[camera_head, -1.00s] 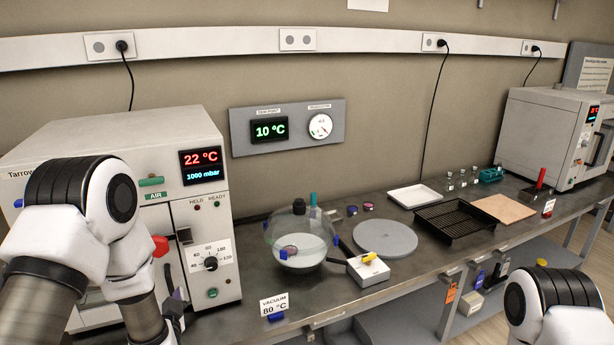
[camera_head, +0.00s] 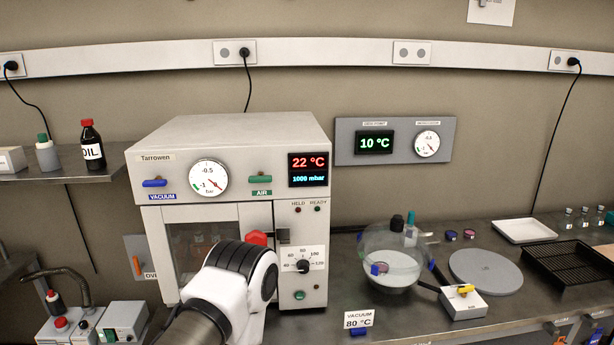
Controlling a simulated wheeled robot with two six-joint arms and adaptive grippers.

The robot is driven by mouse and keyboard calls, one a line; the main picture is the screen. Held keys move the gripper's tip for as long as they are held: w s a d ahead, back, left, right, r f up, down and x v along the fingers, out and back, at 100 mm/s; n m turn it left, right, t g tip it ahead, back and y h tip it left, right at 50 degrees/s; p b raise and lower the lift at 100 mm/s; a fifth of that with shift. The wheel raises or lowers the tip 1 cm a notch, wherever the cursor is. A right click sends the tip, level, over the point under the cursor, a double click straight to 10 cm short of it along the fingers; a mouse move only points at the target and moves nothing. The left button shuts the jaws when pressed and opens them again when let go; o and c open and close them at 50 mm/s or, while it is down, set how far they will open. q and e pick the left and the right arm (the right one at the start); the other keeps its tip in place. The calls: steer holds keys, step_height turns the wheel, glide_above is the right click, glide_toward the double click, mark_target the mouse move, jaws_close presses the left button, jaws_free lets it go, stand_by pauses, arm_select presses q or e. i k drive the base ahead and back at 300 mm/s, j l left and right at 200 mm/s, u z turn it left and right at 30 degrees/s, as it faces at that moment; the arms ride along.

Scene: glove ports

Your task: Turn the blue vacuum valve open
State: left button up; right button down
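The blue vacuum valve (camera_head: 154,183) is a small handle lying horizontal at the upper left of the white oven's front, above the label VACUUM. The oven (camera_head: 228,136) has a gauge (camera_head: 208,178) beside the valve, a green air valve (camera_head: 261,179) and a display reading 22 °C and 1000 mbar. My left arm (camera_head: 235,285) rises in front of the oven's lower door, below and right of the blue valve and apart from it. Its gripper is hidden or out of view. A red knob (camera_head: 256,238) shows just above the arm. My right gripper is not in view.
A glass desiccator (camera_head: 392,262), a grey disc (camera_head: 485,272) and a black tray (camera_head: 575,268) stand on the bench to the right. A shelf at left holds an oil bottle (camera_head: 92,148). A pump unit (camera_head: 92,325) stands at lower left. The space before the blue valve is clear.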

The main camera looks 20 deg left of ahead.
mark_target(157, 182)
steer(key=u, duration=1.2)
